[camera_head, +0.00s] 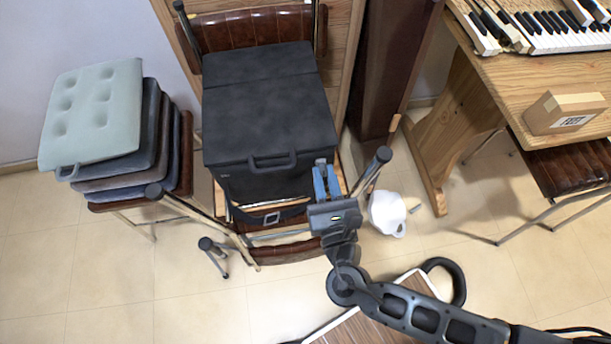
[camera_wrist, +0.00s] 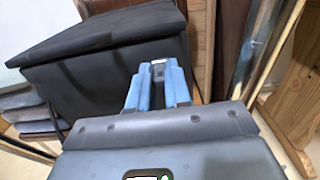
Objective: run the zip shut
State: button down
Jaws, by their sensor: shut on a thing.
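A black box-shaped case (camera_head: 262,110) with a flat lid sits on a chair in the head view, and it also shows in the wrist view (camera_wrist: 105,65). A dark handle (camera_head: 272,160) is on its front. My gripper (camera_head: 322,172) has blue fingers and is at the case's front right corner. In the wrist view the fingertips (camera_wrist: 158,66) are shut on a small grey zip pull (camera_wrist: 158,73), just right of the case. The pull also shows in the head view (camera_head: 321,163). The zip's track is too dark to make out.
A stack of cushions (camera_head: 95,110) lies on a chair to the left. A wooden table (camera_head: 540,75) with a piano keyboard (camera_head: 560,28) stands at the right. A white object (camera_head: 387,213) is on the floor right of my gripper. Metal chair legs stand close around the case.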

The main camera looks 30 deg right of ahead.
jog(key=shift+d+r, duration=0.25)
jog(key=shift+d, duration=0.05)
jog(key=c, duration=1.1)
grip_release()
jog(key=shift+o, duration=0.2)
jog(key=shift+f, duration=0.1)
jog(key=shift+s+a, duration=0.1)
jog(key=shift+s, duration=0.1)
jog(key=b+v, duration=0.1)
jog(key=v, duration=0.6)
jog(key=shift+s, duration=0.2)
jog(key=shift+a, duration=0.1)
